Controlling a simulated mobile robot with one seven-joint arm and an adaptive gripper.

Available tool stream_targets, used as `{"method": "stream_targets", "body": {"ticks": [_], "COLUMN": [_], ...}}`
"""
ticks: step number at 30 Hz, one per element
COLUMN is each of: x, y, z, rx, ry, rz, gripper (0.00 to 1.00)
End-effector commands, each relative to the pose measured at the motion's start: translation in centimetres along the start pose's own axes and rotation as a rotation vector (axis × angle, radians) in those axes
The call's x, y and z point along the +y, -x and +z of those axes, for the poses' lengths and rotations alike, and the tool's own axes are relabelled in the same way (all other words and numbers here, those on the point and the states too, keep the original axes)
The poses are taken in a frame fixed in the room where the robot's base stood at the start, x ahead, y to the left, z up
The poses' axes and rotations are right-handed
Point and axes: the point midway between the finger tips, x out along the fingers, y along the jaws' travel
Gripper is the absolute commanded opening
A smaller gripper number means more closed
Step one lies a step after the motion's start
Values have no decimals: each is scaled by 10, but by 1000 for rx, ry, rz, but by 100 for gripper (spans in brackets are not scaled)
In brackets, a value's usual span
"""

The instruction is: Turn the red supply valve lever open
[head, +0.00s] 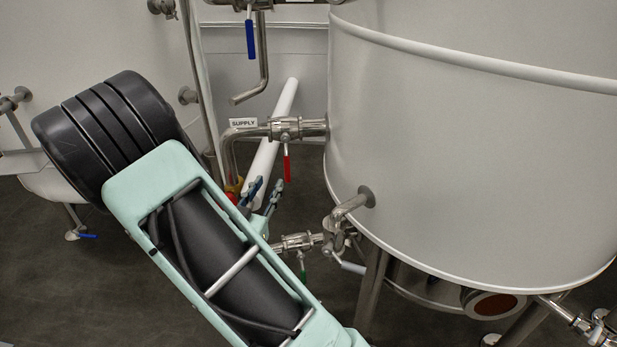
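The red supply valve lever (287,166) hangs straight down from a steel valve body (285,129) on a horizontal pipe into the big tank. A white label reading SUPPLY (243,122) is just left of that valve. My gripper (267,187) is left of and slightly below the lever's lower end in the picture. Its two fingers are apart with nothing visible between them, and it does not appear to touch the lever. My arm hides the gripper's base.
The large pale tank (470,150) fills the right side. A blue-handled valve (250,39) hangs above, and a green-handled valve (302,266) sits below on a lower pipe. A white slanted pipe (276,130) passes behind the supply valve. The dark floor is partly clear at lower left.

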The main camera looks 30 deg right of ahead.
Motion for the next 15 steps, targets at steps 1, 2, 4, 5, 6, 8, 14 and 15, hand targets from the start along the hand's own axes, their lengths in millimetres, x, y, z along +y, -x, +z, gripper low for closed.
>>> {"method": "stream_targets", "body": {"ticks": [1,2,4,5,6,8,14,15], "x": [2,4,6,6,7,8,9,10], "y": [4,6,8,7,6,0,-35,-42], "z": [8,10,14,14,15,15,15,15], "rx": [-1,0,-1,-1,0,0,1,1], "ry": [7,9,13,14,14,12,11,12], "rz": [10,16,24,26,28,31,33,32], "gripper": [29,29,29,29,29,29,29,29]}}
